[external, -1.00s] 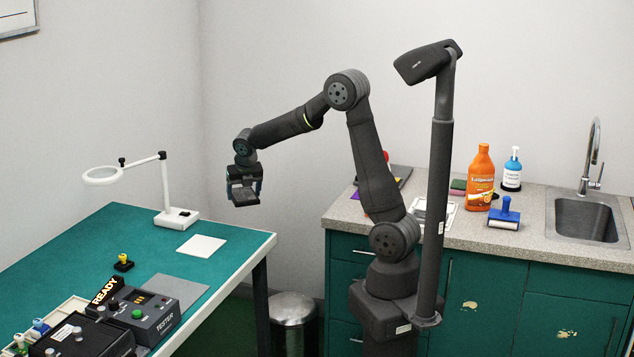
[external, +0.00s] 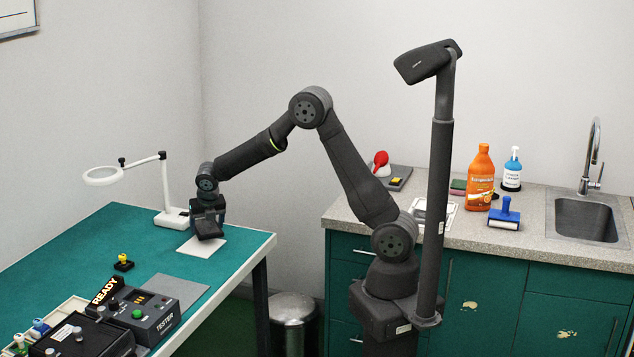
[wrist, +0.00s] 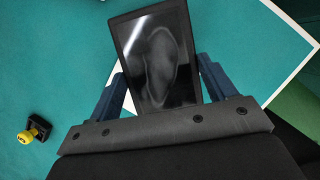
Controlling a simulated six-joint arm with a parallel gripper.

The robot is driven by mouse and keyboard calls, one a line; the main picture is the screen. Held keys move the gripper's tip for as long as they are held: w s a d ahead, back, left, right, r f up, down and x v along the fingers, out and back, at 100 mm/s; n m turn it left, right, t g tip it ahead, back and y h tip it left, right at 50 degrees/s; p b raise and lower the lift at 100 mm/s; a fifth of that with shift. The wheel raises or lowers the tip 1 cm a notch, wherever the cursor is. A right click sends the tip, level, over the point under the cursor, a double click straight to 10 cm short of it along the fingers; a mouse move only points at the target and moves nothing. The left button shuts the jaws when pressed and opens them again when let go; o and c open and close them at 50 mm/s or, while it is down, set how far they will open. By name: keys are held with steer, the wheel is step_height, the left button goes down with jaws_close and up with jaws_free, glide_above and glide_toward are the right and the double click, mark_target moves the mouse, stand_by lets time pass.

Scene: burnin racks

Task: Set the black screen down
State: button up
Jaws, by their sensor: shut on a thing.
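The black screen (wrist: 155,55) is a dark rectangular panel with a smudged, glossy face. My gripper (wrist: 160,95) is shut on it, with a blue finger at each side in the wrist view. In the external view, my gripper (external: 208,222) and the screen (external: 210,231) are over a white square (external: 190,246) on the green table. The screen looks slightly tilted and covers part of the white square. I cannot tell whether it touches the square.
A white magnifier lamp (external: 172,218) stands just behind my gripper. A yellow-knobbed black piece (external: 123,262) is to the left. The tester box (external: 150,317), a grey mat (external: 192,294) and a black unit (external: 80,338) lie toward the front. Open green table (external: 70,252) is at left.

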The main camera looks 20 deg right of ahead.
mark_target(208, 228)
steer(key=shift+f, duration=1.65)
steer(key=shift+f, duration=0.15)
steer(key=o, duration=1.1)
steer(key=v, duration=1.2)
